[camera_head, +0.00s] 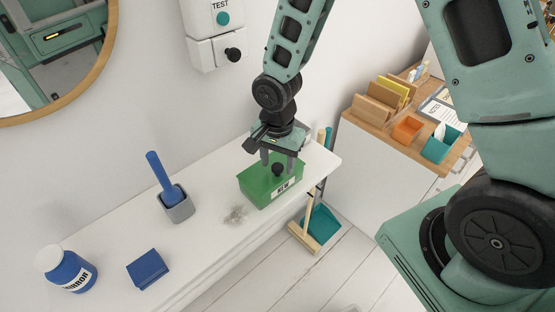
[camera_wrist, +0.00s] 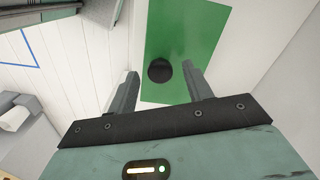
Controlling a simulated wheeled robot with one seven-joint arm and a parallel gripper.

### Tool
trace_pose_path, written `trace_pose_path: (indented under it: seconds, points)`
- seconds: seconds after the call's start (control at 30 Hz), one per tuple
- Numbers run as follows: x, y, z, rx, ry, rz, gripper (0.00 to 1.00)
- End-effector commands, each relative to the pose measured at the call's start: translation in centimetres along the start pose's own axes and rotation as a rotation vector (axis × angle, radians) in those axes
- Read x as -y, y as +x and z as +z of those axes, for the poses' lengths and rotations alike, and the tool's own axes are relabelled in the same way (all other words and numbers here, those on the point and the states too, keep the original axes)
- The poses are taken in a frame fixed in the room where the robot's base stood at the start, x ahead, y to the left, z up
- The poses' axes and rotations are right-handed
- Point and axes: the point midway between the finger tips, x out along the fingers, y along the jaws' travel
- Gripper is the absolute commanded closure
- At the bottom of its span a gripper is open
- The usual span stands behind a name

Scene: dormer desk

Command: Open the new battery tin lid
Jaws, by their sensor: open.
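The new battery tin (camera_head: 256,190) is a green box with a "NEW" label on its front, standing on the white shelf. Its green lid (camera_head: 256,172) is on, with a black round knob (camera_head: 277,170) on top. My gripper (camera_head: 278,163) is above the tin, fingers pointing down around the knob's sides. In the wrist view, the lid (camera_wrist: 190,35) fills the upper middle and the knob (camera_wrist: 160,70) lies between and a little beyond the fingertips of my gripper (camera_wrist: 160,77). The fingers are apart; I cannot tell whether either touches the knob.
On the white shelf (camera_head: 112,218) stand a blue-handled tool in a grey cup (camera_head: 178,206), a blue block (camera_head: 149,269) and a blue "MIRROR" bottle (camera_head: 68,270). A grey dust patch (camera_head: 235,215) lies beside the tin. A wall box marked "TEST" (camera_head: 213,30) hangs above.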

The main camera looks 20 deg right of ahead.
Motion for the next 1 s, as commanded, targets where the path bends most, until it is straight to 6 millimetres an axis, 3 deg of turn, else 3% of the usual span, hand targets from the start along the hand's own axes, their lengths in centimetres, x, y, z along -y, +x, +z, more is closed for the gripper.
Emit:
trace_pose_path:
  seconds: [0.37,0.57,0.77,1.0]
  points:
    - [0.0,0.6,0.0,0.000,0.001,0.000,0.50]
    - [0.0,0.6,0.0,0.000,0.001,0.000,1.00]
    - [0.2,0.1,-0.2,0.006,0.001,0.021,1.00]
    - [1.3,-1.2,-0.6,0.073,0.004,0.182,1.00]
